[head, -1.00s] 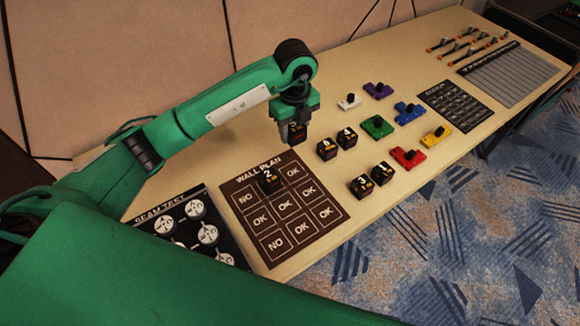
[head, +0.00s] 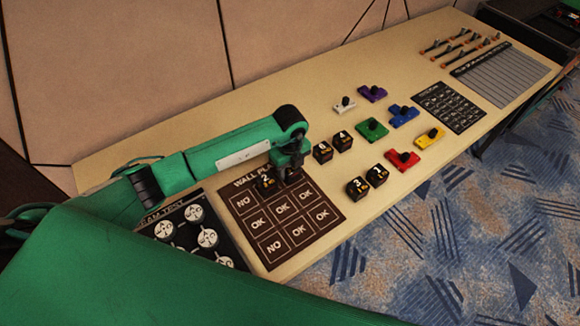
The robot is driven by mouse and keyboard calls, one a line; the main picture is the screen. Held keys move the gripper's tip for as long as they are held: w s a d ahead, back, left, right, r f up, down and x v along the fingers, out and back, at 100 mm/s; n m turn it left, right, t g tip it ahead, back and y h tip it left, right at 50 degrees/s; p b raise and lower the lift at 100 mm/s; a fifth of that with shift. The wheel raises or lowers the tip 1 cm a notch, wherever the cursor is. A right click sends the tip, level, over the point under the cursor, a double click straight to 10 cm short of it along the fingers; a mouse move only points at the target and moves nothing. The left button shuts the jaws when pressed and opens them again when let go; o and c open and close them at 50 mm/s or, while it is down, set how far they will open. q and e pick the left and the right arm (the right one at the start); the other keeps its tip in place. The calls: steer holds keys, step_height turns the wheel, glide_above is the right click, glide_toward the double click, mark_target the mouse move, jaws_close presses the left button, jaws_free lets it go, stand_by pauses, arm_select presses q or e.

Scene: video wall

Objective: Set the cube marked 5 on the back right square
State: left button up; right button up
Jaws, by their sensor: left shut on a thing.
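The wall plan board (head: 297,250) is a dark brown three-by-three grid with OK and NO labels. My left gripper (head: 290,165) is low over its back right square and shut. The dark cube it grips, whose number I cannot read, is mostly hidden by the fingers and blends into the board, so I cannot tell whether it touches the square. A black cube marked 2 (head: 266,183) sits on the back middle square, just left of the gripper. My right gripper is not in view.
Several more black number cubes stand right of the board: two near its back corner (head: 323,152) and two further forward (head: 357,187). Coloured knobbed pieces (head: 371,129) lie beyond them. A beam test panel (head: 232,257) lies left of the board.

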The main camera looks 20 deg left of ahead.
arm_select(q)
steer(key=shift+f, duration=0.15)
steer(key=o, duration=0.8)
steer(key=shift+o, duration=1)
steer(key=shift+r, duration=0.35)
step_height(320, 180, up, 4)
steer(key=shift+w+r+b, duration=0.1)
steer(key=shift+r+b, duration=0.1)
steer(key=shift+b, duration=0.3)
step_height(320, 180, up, 6)
steer(key=shift+r+b, duration=0.1)
steer(key=shift+b, duration=0.35)
steer(key=shift+r, duration=0.6)
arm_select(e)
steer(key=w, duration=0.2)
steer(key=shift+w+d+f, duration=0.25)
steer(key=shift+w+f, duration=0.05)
